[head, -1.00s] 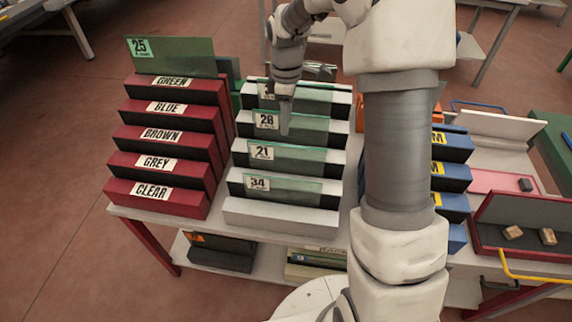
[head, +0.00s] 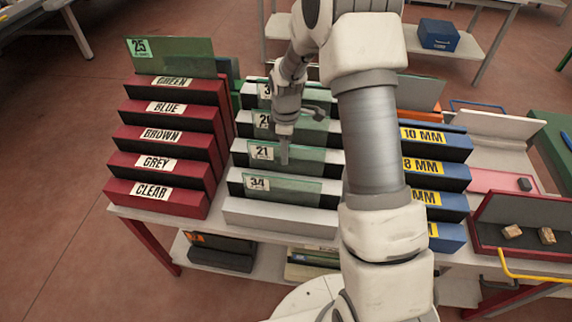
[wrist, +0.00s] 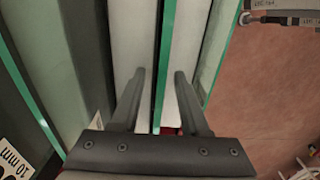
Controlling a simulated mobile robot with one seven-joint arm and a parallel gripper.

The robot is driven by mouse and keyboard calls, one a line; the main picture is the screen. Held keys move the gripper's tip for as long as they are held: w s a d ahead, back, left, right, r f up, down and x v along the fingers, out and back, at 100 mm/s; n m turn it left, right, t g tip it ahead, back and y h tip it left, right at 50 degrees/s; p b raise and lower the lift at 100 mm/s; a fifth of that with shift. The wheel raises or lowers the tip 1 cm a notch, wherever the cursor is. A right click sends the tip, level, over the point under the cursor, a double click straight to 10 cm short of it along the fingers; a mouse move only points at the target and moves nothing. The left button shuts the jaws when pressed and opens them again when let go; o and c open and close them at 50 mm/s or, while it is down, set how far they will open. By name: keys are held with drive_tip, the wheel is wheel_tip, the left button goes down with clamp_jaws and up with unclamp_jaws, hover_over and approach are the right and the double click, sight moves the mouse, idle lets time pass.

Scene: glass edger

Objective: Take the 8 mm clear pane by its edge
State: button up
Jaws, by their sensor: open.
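Several clear greenish panes stand on edge in the white and black stepped rack (head: 285,217), with number tags. My gripper (head: 284,152) points down in front of the pane tagged 21 (head: 309,160), seen in the head view. In the wrist view my gripper (wrist: 160,78) is open, and a thin green pane edge (wrist: 166,40) runs between the two fingers, apparently touching neither. Another pane (wrist: 28,75) to the left has a tag reading 10 mm. I cannot read a thickness on the pane between the fingers, so which one is 8 mm is unclear.
A red stepped rack (head: 150,198) with colour labels stands close on the left, holding a tall green pane (head: 180,57). Blue blocks (head: 436,173) marked in millimetres stand on the right, beyond my arm. Neighbouring panes leave narrow gaps around the fingers.

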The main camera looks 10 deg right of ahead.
clamp_jaws()
drive_tip(key=shift+r, duration=0.1)
idle(1.2)
